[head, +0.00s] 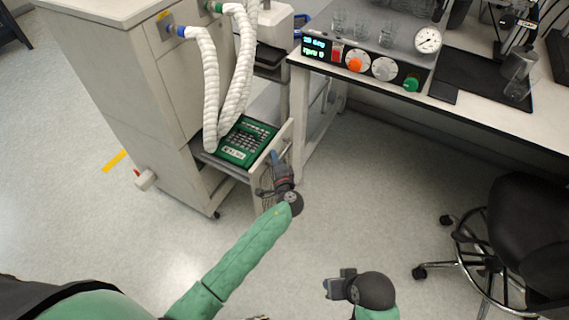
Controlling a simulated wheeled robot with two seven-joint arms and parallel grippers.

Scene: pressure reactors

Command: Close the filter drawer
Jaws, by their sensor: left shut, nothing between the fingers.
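The filter drawer (284,139) stands open, low on the pale cabinet. A green filter block (246,142) with a dark grid top lies in it. My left gripper (274,157) is shut and empty at the drawer's outer front panel. It overlaps the panel in the picture, and I cannot tell whether it touches. The gripper and wrist hide part of the panel. My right gripper (327,288) is apart from the drawer, low over the floor, and its fingers are too small to read.
Two white ribbed hoses (205,85) hang from the cabinet (105,70) down beside the filter. A workbench (465,115) with a control panel (355,62) stands to the right. A black chair (530,225) is at the far right. The floor between is clear.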

